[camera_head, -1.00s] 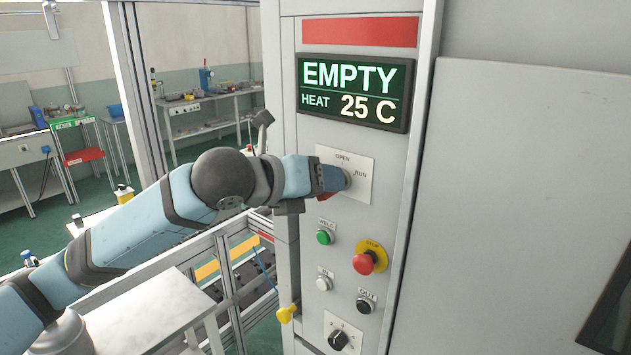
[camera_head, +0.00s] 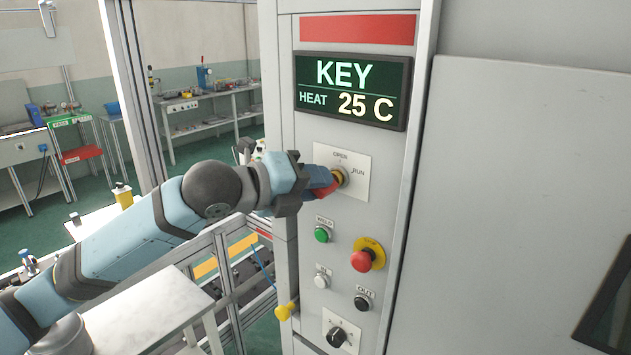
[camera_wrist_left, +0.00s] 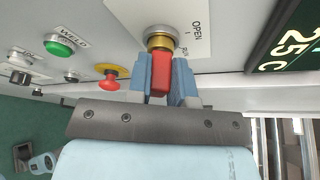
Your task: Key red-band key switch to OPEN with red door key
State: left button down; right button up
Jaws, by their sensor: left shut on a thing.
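The key switch (camera_head: 341,175) sits on a white plate (camera_head: 356,160) marked OPEN and RUN, under a red band (camera_head: 358,30) on the grey cabinet. My left gripper (camera_head: 325,180) is at the switch, shut on the red door key (camera_head: 326,188). In the left wrist view the red key (camera_wrist_left: 160,75) is between the two blue fingers, its front end against the brass-coloured switch (camera_wrist_left: 159,41). How deep the key sits and which mark it points to I cannot tell. The display (camera_head: 352,90) reads KEY, HEAT 25 C. My right gripper is not in view.
Below the plate are a green WELD button (camera_head: 322,234), a red stop button (camera_head: 362,260) on a yellow ring, IN and OUT buttons, and a black dial (camera_head: 337,336). A yellow-handled item (camera_head: 285,311) is at the cabinet's left edge. A grey table (camera_head: 150,312) stands at lower left.

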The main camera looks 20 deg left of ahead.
pick_arm(q)
jog(key=shift+f+n+h+b, duration=0.4)
jog(key=shift+n+h+b, duration=0.1)
jog(key=shift+n, duration=0.7)
jog(key=shift+a+r+n+t+h, duration=0.1)
jog(key=shift+n+t+h, duration=0.35)
jog(key=shift+n, duration=0.75)
jog(key=c, duration=0.9)
grip_release()
jog(key=shift+w, duration=0.1)
jog(key=shift+c, duration=0.2)
